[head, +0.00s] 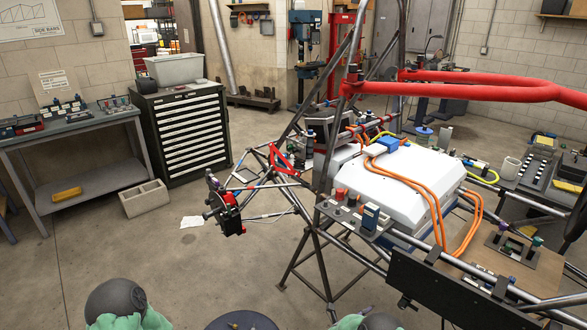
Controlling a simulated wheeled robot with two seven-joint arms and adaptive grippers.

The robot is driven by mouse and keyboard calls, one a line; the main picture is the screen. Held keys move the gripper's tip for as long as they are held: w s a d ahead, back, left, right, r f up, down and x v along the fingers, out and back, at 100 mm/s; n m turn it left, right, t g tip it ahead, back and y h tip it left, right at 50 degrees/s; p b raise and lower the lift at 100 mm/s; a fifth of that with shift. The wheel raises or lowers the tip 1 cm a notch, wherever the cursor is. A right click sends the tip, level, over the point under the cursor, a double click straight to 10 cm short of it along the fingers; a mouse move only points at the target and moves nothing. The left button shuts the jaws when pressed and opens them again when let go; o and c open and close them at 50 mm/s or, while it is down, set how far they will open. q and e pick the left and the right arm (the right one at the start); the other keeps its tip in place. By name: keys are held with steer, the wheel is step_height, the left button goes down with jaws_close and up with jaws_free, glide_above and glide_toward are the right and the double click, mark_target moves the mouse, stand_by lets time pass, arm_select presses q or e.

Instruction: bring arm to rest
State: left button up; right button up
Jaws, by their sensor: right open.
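My right gripper (405,302) shows only as a small dark shape at the bottom of the view, just under a black panel (440,292) on the tube chassis (318,208). Its jaws are open and I see nothing held in them. Whether it touches the panel I cannot tell. Dark and green parts of my own arms show at the bottom edge, left and centre. My left gripper is not in view.
The chassis carries a white battery-like box (408,190) with orange cables and a red upper tube (490,82). A workbench (75,125) and drawer cabinet (183,135) stand at left. The left foreground floor is clear.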

steer(key=s+a+f+n+g+y+p, duration=0.1)
steer(key=s+a+f+n+y, duration=0.75)
steer(key=n+y, duration=0.4)
steer(key=s+a+r+n+g+y, duration=0.1)
steer(key=s+n, duration=0.3)
steer(key=s, duration=0.4)
steer(key=s+a+r+n+g+y+p, duration=0.1)
steer(key=s+a+r+n+g+y, duration=0.1)
steer(key=s, duration=0.6)
steer(key=s+a+r+n+g+y, duration=0.1)
steer(key=s+a+n+g, duration=0.3)
steer(key=s, duration=0.4)
steer(key=shift+a+r+n+g+y, duration=0.4)
steer(key=shift+a+n, duration=0.1)
steer(key=shift+n, duration=0.35)
